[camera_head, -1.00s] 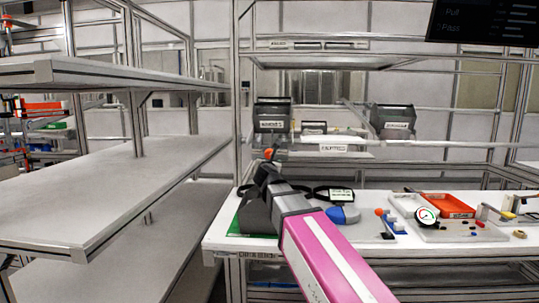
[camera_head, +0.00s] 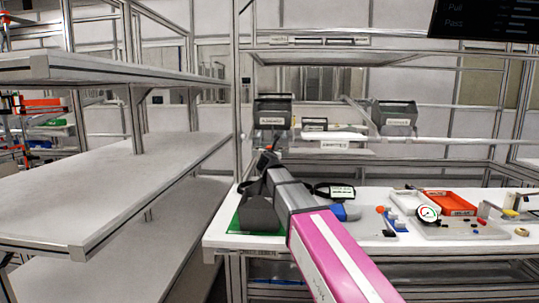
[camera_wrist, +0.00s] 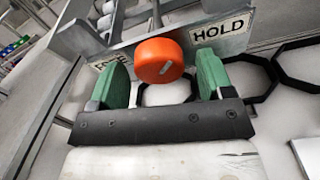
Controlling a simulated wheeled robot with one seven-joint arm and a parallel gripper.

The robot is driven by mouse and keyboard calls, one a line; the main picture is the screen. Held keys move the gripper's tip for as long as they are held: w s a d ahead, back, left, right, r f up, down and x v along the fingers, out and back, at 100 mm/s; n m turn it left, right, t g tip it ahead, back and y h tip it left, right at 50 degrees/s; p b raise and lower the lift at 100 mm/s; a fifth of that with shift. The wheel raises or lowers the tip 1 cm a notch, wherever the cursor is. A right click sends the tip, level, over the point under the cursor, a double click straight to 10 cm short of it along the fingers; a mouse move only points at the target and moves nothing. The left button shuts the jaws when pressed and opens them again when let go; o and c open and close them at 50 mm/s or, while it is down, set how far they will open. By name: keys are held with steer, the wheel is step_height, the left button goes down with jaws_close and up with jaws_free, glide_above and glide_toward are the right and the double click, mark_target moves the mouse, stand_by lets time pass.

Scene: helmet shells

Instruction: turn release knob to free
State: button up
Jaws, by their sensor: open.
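The orange release knob (camera_wrist: 158,60) shows in the wrist view, with a short grey mark on its face. It sits in front of a grey plate with a HOLD label (camera_wrist: 222,28) at right and a second label (camera_wrist: 97,66) at left, partly hidden by a finger. My gripper (camera_wrist: 163,68) is open, its green fingers on either side of the knob, with visible gaps to both.
The fixture stands on a green mat (camera_head: 236,226) at the left end of the white bench (camera_head: 375,258). A blue-based device (camera_head: 347,210), a round gauge (camera_head: 428,213) and a red tray (camera_head: 450,203) stand to the right. Black hexagonal frames (camera_wrist: 265,75) lie behind the knob.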

steer(key=shift+w, duration=0.1)
steer(key=c, duration=0.9)
steer(key=shift+n, duration=0.4)
steer(key=shift+d+n+t+h, duration=0.15)
steer(key=shift+n+h, duration=0.6)
steer(key=shift+n, duration=1.5)
steer(key=shift+a+n+t+h, duration=0.15)
steer(key=shift+n+h, duration=0.55)
steer(key=shift+n, duration=1.5)
steer(key=shift+d+n+t+h, duration=0.15)
steer(key=shift+n+h, duration=0.6)
steer(key=shift+n, duration=1.5)
steer(key=shift+r+n, duration=0.1)
steer(key=shift+n, duration=0.3)
